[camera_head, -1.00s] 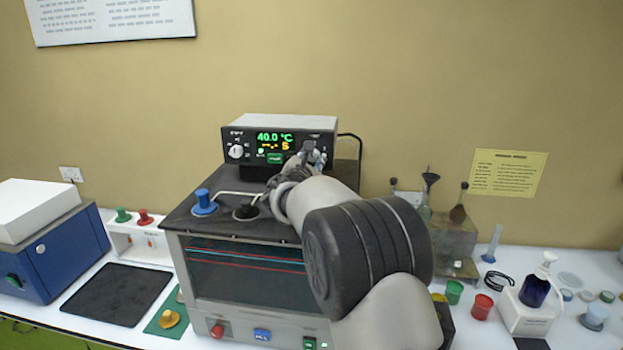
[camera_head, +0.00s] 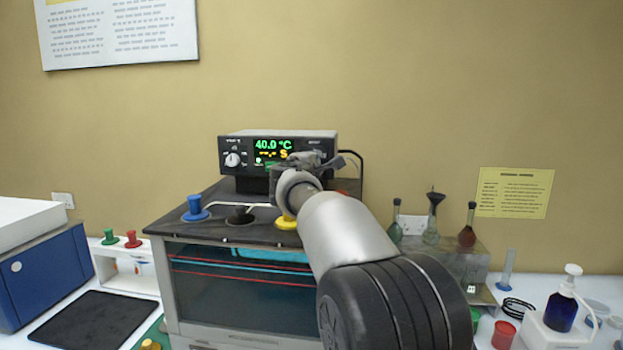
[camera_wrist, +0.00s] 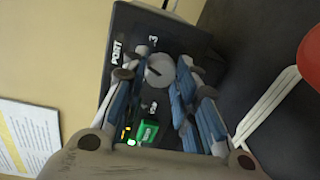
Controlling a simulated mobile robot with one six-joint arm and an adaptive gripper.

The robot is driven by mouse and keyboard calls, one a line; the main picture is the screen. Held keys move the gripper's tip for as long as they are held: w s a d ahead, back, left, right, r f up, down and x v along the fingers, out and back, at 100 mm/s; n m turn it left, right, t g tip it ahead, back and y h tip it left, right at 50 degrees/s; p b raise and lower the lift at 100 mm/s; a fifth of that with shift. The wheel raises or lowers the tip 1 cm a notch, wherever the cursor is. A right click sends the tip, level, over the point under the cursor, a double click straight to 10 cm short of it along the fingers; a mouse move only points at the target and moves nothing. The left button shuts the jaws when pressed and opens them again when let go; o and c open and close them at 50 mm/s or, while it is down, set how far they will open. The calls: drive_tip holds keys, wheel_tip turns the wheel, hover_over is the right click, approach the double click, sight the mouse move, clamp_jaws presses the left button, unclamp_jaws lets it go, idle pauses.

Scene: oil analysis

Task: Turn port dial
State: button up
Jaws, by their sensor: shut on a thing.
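The black control box (camera_head: 278,138) with a lit display reading 40.0 °C stands at the back of the oil bath. In the wrist view, the port dial (camera_wrist: 160,70) is a grey round knob with a dark pointer line, beside the label "PORT" and a "3". My gripper (camera_wrist: 155,70) has its blue-grey fingers on both sides of this dial and is shut on it. In the head view, my gripper (camera_head: 318,160) is at the right end of the box's front and hides the dial. A second, white dial (camera_head: 233,160) shows at the box's left end.
The bath's dark lid (camera_head: 180,220) carries a blue plug (camera_head: 195,208), a black plug (camera_head: 239,215) and a yellow plug (camera_head: 287,222) beside my arm. Flasks (camera_head: 432,220) stand to the right. A blue machine (camera_head: 45,268) is at the left.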

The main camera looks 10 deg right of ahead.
drive_tip(key=shift+d+m+y+b, duration=0.1)
drive_tip(key=shift+m+y+b, duration=0.3)
drive_tip(key=shift+m+b, duration=2.7)
drive_tip(key=shift+m+p, duration=0.35)
drive_tip(key=shift+m, duration=0.25)
drive_tip(key=o, duration=1.1)
drive_tip(key=v, duration=1.2)
drive_tip(key=shift+f, duration=0.2)
